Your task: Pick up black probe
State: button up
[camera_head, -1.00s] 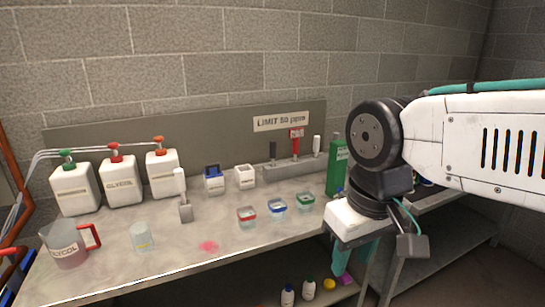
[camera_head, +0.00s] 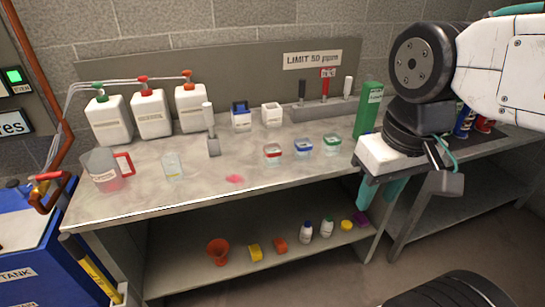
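The black probe (camera_head: 302,91) stands upright in a grey rack (camera_head: 325,108) at the back of the metal bench, in the head view. A red probe (camera_head: 325,86) and a white probe (camera_head: 348,87) stand to its right in the same rack. My gripper (camera_head: 381,192) hangs at the right, near the bench's front right corner, well apart from the probe. Its teal fingers point down and look spread, with nothing seen between them. The probe's lower end is hidden in the rack.
A tall green box (camera_head: 368,110) stands between the rack and my arm. Three small lidded containers (camera_head: 303,147) sit in front of the rack. White jugs (camera_head: 153,114), a pitcher (camera_head: 103,170) and a beaker (camera_head: 173,166) stand left. The front middle is mostly clear, with a pink stain.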

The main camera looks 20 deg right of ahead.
aim_at(302, 82)
jog(key=k, duration=0.55)
jog(key=z, duration=0.7)
jog(key=i, duration=1.95)
jog(key=u, duration=0.7)
